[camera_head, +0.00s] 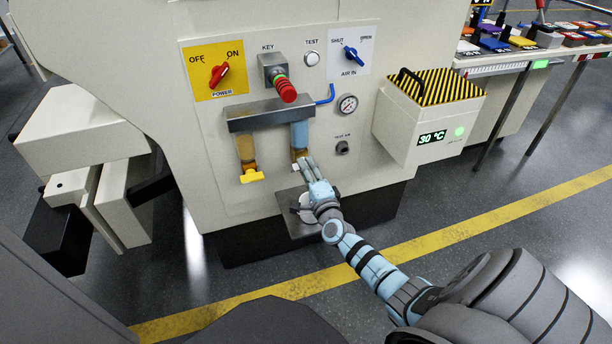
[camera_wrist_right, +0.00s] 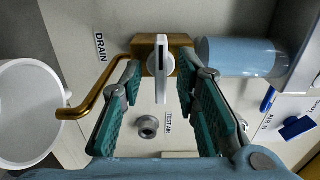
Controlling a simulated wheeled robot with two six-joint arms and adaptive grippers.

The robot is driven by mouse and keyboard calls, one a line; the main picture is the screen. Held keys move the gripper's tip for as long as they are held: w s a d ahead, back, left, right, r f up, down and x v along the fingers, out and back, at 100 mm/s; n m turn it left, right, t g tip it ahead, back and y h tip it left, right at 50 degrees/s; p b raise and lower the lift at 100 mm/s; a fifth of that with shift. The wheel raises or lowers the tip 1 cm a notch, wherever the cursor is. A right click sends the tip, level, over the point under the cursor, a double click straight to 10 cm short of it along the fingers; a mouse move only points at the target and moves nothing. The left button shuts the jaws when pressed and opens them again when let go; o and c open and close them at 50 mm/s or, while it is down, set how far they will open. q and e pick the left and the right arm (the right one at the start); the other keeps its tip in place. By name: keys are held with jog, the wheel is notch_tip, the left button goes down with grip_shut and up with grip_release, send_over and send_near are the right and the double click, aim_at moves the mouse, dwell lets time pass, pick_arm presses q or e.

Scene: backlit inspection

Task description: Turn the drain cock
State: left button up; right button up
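The drain cock (camera_wrist_right: 150,45) is a brass fitting marked DRAIN, with a bent brass spout and a flat pale lever (camera_wrist_right: 162,62), in the wrist view. It sits at the end of a clear blue bowl (camera_wrist_right: 238,57); in the head view that bowl (camera_head: 299,135) hangs upright and the cock is mostly hidden by my gripper. My right gripper (camera_head: 304,162) is at the cock. In the wrist view the right gripper (camera_wrist_right: 160,72) is open, with the lever between its teal-padded fingers and gaps visible on both sides. My left gripper is not in view.
A white cup (camera_wrist_right: 28,110) is near the spout. To the left hangs an amber bowl (camera_head: 246,150) with a yellow tap (camera_head: 252,176). A gauge (camera_head: 347,104), a TEST AIR port (camera_head: 342,147) and a striped box (camera_head: 425,115) are to the right.

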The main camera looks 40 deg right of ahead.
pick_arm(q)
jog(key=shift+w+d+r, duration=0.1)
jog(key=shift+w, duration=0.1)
pick_arm(e)
jog(key=shift+w+d, duration=0.1)
jog(key=shift+w, duration=0.2)
jog(key=shift+c, duration=0.4)
grip_shut()
pick_arm(q)
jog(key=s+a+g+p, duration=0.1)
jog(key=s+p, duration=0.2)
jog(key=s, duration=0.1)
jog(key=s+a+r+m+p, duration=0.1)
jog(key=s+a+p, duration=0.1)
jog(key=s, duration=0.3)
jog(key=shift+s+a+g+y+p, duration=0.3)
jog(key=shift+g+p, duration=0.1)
jog(key=shift+p, duration=0.3)
pick_arm(e)
jog(key=shift+n, duration=8.9)
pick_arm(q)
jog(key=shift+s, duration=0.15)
